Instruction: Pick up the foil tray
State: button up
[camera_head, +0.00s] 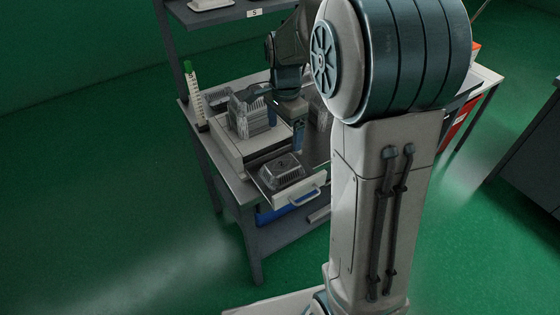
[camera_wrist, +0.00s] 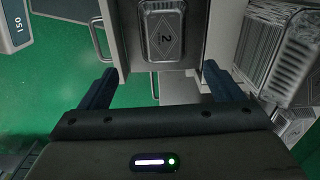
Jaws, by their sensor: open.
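A silver foil tray (camera_wrist: 163,33) marked with a "2" lies in a pulled-out, handled drawer (camera_wrist: 128,42) in the wrist view, near the top edge. It also shows in the head view (camera_head: 281,171), in the drawer (camera_head: 315,180) at the front of a bench unit. My gripper (camera_wrist: 160,74) is open, with its two dark blue fingers apart and nothing between them. In the wrist view the tray lies beyond the fingertips, roughly centred between them, and apart from them. In the head view my arm hides part of the bench and the unit.
A stack of foil trays (camera_head: 250,116) stands on the unit; stacked trays also show at right in the wrist view (camera_wrist: 284,62). Another foil tray (camera_head: 217,98) lies behind. A white bottle with a green cap (camera_head: 196,100) stands at the bench's left edge. A shelf crosses above.

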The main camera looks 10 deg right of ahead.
send_over(282, 164)
jog(key=f, duration=0.9)
jog(key=shift+s+d, duration=0.15)
jog(key=shift+s, duration=0.05)
jog(key=shift+w+f+p, duration=0.15)
jog(key=shift+f+p, duration=0.4)
jog(key=shift+f, duration=2)
jog(key=c, duration=0.7)
